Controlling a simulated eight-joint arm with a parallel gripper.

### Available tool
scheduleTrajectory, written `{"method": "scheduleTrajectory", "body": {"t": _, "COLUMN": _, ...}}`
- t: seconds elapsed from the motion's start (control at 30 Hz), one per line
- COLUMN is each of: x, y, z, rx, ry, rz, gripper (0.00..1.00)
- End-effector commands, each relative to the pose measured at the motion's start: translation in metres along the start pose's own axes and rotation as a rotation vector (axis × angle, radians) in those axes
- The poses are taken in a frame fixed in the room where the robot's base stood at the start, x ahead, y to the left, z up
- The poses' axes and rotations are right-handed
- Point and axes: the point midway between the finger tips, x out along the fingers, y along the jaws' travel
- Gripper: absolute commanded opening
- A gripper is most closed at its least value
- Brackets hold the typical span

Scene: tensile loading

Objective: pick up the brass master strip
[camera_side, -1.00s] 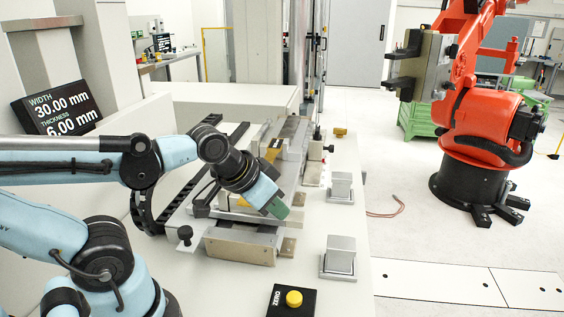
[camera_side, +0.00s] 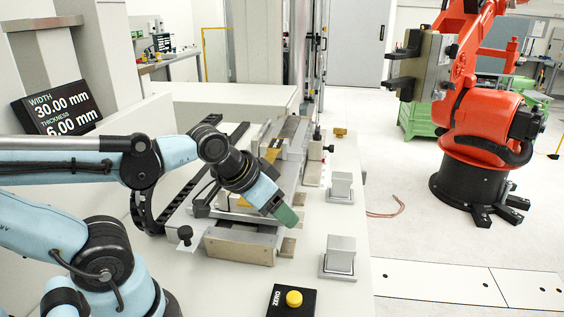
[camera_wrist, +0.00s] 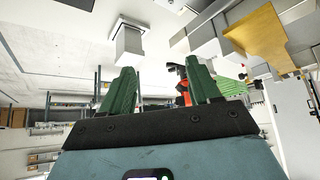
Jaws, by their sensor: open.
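The brass master strip (camera_side: 273,150) appears as a yellow-gold piece on the metal measuring fixture, partly hidden behind rails and my arm. In the wrist view a brass-coloured piece with a widened end (camera_wrist: 258,36) shows at the upper right, probably the same strip. My gripper (camera_side: 286,215) is over the near part of the fixture, tilted down to the right, apart from the strip. In the wrist view its two green fingers (camera_wrist: 162,84) are apart with nothing between them. The strip lies to the right of the fingers there.
Two metal blocks (camera_side: 341,187) (camera_side: 339,256) stand on the bench right of the fixture. A small brass-coloured piece (camera_side: 340,132) is farther back. A black box with a yellow button (camera_side: 292,299) is at the front. A red robot (camera_side: 478,130) stands beyond the bench.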

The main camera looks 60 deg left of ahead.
Motion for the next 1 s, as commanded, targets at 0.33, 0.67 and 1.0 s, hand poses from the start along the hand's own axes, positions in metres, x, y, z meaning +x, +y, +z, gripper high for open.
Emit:
{"method": "scheduleTrajectory", "body": {"t": 0.33, "x": -0.016, "y": -0.035, "z": -0.053, "rx": -0.152, "ry": -0.126, "rz": -0.061, "gripper": 0.62}}
{"method": "scheduleTrajectory", "body": {"t": 0.67, "x": -0.027, "y": -0.111, "z": -0.121, "rx": -0.434, "ry": -0.348, "rz": -0.156, "gripper": 0.62}}
{"method": "scheduleTrajectory", "body": {"t": 1.0, "x": -0.026, "y": -0.193, "z": -0.149, "rx": -0.696, "ry": -0.540, "rz": -0.228, "gripper": 0.62}}
